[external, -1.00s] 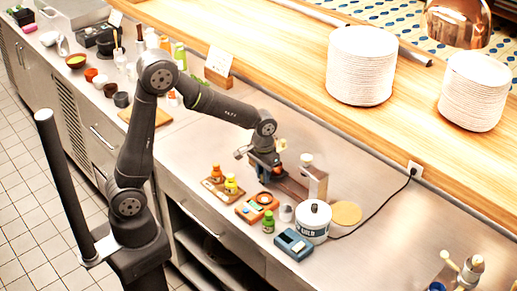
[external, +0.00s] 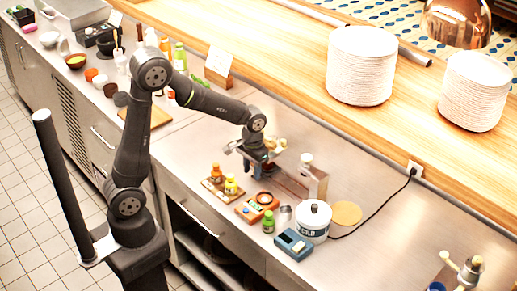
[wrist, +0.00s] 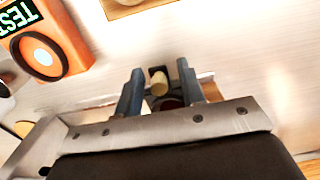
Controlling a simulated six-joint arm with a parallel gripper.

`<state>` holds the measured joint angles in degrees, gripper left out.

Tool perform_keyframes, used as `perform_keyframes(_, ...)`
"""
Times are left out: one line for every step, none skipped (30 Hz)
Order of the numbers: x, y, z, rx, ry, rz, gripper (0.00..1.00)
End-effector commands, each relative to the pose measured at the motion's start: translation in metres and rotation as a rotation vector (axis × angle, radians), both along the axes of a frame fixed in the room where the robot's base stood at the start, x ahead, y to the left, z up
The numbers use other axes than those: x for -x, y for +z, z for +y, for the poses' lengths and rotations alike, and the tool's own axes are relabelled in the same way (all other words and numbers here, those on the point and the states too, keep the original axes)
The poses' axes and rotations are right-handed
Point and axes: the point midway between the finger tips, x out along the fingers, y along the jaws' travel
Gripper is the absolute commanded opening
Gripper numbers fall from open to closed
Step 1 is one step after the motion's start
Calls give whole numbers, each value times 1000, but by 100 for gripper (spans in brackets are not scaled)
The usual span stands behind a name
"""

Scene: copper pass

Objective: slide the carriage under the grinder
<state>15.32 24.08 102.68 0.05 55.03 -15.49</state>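A low dark rail (external: 288,183) stands on the steel counter, with a pale upright block (external: 315,182) at its right end and a cream knob (external: 307,158) near its top. I cannot tell for sure which parts are the carriage and the grinder. My gripper (external: 266,165) is over the rail's left end. In the wrist view my gripper (wrist: 160,88) has its two blue-grey fingers apart. A tan cylindrical knob (wrist: 159,84) shows between them, with gaps on both sides. A dark round part beneath it is partly hidden.
An orange tester (external: 257,207), a green jar (external: 268,222), a white canister (external: 314,222) and a blue box (external: 294,244) stand in front of the rail. A wooden board (external: 219,187) with bottles is to the left. A black cable (external: 385,205) runs on the right.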

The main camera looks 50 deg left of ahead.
Motion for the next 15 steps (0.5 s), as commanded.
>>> perform_keyframes(-14,10,-2,9,1,-42,36)
perform_keyframes(-14,13,-2,9,1,-42,36)
perform_keyframes(-14,17,-2,10,1,-43,36)
perform_keyframes(-14,19,-2,10,1,-43,36)
perform_keyframes(-14,22,-2,10,0,-44,36)
perform_keyframes(-14,26,-2,10,0,-46,36)
perform_keyframes(-14,29,-2,11,0,-47,36)
perform_keyframes(-14,31,-2,11,0,-47,36)
perform_keyframes(-14,35,-2,11,0,-47,36)
perform_keyframes(-14,37,-2,11,0,-47,36)
perform_keyframes(-14,39,-3,11,0,-47,36)
perform_keyframes(-14,43,-3,11,-1,-46,36)
perform_keyframes(-13,45,-3,11,-1,-45,36)
perform_keyframes(-13,47,-3,11,-1,-44,36)
perform_keyframes(-12,50,-3,10,-1,-42,36)
